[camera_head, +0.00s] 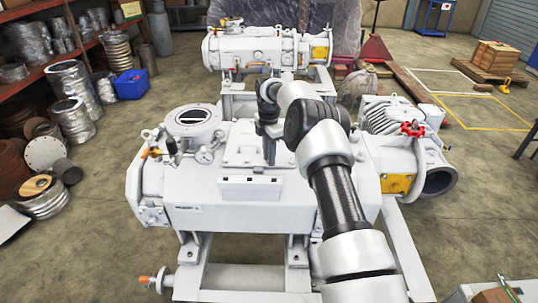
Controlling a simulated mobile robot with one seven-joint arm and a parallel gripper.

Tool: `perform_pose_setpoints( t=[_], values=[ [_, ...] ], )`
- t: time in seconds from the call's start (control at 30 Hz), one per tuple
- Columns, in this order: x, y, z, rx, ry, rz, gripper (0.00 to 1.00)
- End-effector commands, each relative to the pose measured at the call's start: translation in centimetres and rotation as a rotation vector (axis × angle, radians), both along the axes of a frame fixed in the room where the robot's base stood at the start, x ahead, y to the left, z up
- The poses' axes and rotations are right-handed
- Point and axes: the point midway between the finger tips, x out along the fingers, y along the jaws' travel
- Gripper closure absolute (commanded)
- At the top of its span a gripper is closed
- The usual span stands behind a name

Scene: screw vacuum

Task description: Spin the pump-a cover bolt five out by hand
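The white pump (290,195) nearest me fills the middle of the camera_head view. A flat, roughly square cover plate (240,152) lies on its top. The cover's bolts are too small to tell apart, and part of its right side is hidden behind my gripper. My gripper (269,160) is dark and points down over the right part of the cover. Its fingertips look to be at or just above the cover surface. I cannot tell whether they touch a bolt or whether the fingers are open or shut.
A round flanged port (192,118) and a small gauge (205,156) stand left of the cover. A red valve handle (413,128) is at the right. A second white pump (265,50) stands behind. Shelves with metal parts line the left; open floor lies right.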

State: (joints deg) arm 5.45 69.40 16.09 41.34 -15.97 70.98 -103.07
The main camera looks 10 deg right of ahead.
Motion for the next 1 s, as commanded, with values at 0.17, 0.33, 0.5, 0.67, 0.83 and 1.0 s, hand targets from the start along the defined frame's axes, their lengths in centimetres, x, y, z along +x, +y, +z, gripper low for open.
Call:
perform_pose_setpoints(
  t=[0.17,0.33,0.5,0.67,0.83,1.0],
  values=[
    [-0.1,0.0,-0.4,0.000,0.004,-0.001,0.65],
    [0.0,0.0,-0.2,0.000,0.000,-0.001,0.65],
    [0.1,0.0,-0.1,0.001,-0.002,-0.001,0.65],
    [0.1,0.0,0.0,0.001,-0.003,-0.001,0.65],
    [0.2,0.0,0.9,0.001,-0.006,-0.001,0.65],
    [0.2,0.0,3.9,0.001,-0.009,-0.001,0.65]
  ],
)
